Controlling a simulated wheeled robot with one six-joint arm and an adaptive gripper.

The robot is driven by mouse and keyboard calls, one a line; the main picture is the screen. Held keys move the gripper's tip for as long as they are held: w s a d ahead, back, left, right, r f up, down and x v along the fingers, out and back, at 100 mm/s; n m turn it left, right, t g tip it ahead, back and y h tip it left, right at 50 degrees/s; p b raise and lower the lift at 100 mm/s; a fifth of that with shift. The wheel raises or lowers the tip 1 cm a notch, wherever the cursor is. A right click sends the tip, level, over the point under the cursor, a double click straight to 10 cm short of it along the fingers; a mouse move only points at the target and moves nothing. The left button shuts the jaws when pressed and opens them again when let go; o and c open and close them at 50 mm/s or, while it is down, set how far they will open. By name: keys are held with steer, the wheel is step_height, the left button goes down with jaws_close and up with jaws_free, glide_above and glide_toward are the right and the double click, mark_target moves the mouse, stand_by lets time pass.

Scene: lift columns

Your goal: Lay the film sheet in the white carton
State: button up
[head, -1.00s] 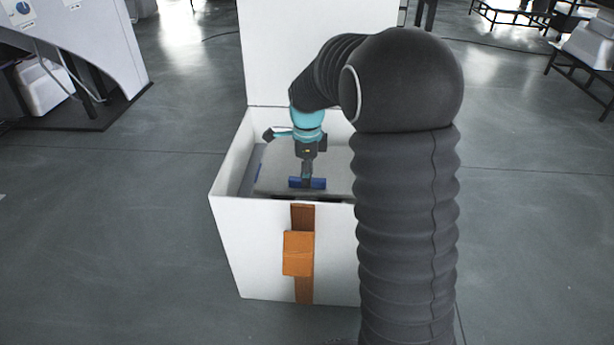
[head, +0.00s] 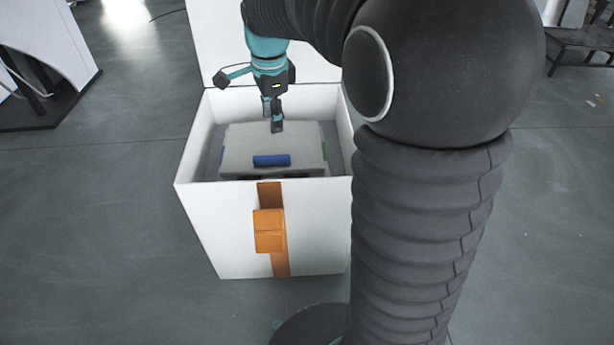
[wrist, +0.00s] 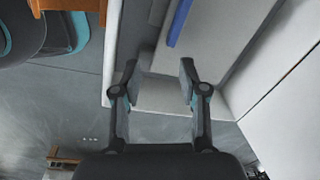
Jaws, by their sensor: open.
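The white carton (head: 205,215) stands open on the floor, its lid raised at the back. The pale grey film sheet (head: 245,140) lies inside it, below the rim, with a blue strip (head: 271,160) along its near edge. The strip also shows in the wrist view (wrist: 178,22). My gripper (head: 277,125) points down over the sheet, behind the blue strip and apart from it. In the wrist view my gripper (wrist: 158,80) has its fingers spread with nothing between them. What lies under the sheet is hidden.
An orange latch (head: 269,230) is on the carton's front wall. My dark arm covers the right side of the carton. White equipment (head: 50,45) stands at the far left. The grey floor (head: 90,230) left of the carton is clear.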

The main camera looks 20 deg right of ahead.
steer(key=s+n+t, duration=0.4)
steer(key=s+n, duration=1.3)
steer(key=s, duration=0.7)
steer(key=shift+n+t, duration=0.3)
steer(key=shift+d, duration=0.1)
